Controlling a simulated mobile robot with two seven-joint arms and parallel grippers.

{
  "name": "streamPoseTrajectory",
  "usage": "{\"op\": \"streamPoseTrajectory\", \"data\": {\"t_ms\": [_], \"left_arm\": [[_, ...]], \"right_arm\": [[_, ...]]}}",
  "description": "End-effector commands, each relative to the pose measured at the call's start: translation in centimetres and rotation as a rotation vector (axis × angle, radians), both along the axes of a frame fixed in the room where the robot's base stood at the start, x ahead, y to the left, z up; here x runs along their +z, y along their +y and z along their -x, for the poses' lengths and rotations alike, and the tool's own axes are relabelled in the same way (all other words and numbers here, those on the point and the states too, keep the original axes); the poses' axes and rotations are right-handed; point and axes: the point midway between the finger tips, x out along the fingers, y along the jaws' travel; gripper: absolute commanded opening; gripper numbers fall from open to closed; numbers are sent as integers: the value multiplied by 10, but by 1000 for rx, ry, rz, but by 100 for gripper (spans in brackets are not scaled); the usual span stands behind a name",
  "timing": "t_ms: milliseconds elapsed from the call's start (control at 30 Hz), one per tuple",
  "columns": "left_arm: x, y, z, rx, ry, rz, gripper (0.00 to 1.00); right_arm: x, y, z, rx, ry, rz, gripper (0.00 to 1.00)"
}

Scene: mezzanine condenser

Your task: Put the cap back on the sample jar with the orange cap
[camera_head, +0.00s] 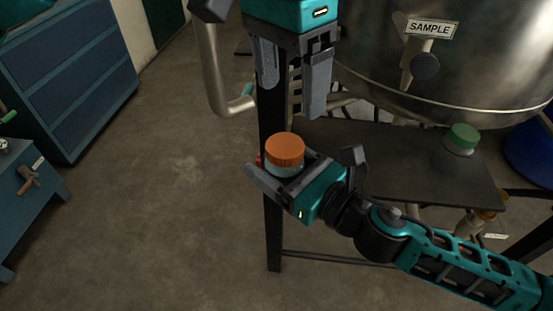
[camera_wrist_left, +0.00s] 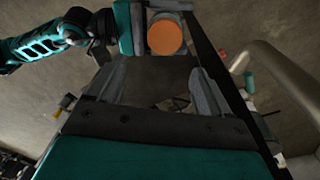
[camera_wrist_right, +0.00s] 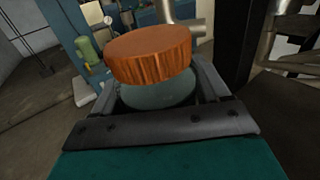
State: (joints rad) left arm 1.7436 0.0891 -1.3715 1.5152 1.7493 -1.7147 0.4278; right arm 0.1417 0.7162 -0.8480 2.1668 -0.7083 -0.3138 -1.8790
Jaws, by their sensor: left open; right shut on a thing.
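The sample jar (camera_head: 285,171) has a pale body and a wide orange cap (camera_head: 285,148) sitting on its top. My right gripper (camera_head: 279,166) is shut around the jar's body and holds it upright in the air beside the table's left end. In the right wrist view the orange cap (camera_wrist_right: 150,54) covers the top of the jar (camera_wrist_right: 158,91); I cannot tell whether it is screwed tight. My left gripper (camera_head: 291,100) is open and empty, pointing down above the cap. In the left wrist view the cap (camera_wrist_left: 165,36) lies beyond the fingers.
A dark table (camera_head: 400,165) carries a green-capped jar (camera_head: 463,138) at its right. A steel tank (camera_head: 470,60) with a SAMPLE sign (camera_head: 430,28) and valve hangs above it. A bent pipe (camera_head: 212,70) stands left of my left gripper. Blue drawers (camera_head: 75,80) stand far left; floor between is clear.

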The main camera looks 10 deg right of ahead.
Motion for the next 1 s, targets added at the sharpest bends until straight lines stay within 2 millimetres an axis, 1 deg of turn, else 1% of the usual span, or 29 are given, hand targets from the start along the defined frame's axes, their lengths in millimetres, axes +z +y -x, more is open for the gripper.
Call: {"op": "streamPoseTrajectory", "data": {"t_ms": [33,133,467,567,667,900,1000], "left_arm": [[-6,1,1,-13,-3,-36,80],[-13,3,1,-28,-7,-74,80],[-15,4,1,-30,-7,-80,80],[-19,4,0,-29,-6,-80,80],[-29,4,0,-28,-5,-81,80],[-67,4,1,-28,-5,-80,80],[-80,4,1,-29,-5,-80,80]], "right_arm": [[1,0,0,0,-1,-1,0],[1,0,0,0,-2,-1,0],[1,0,0,0,-2,-1,0],[1,0,0,0,-2,-1,0],[1,0,0,0,-2,-1,0],[1,0,0,0,-1,-1,0],[1,0,0,0,-1,-1,0]]}}
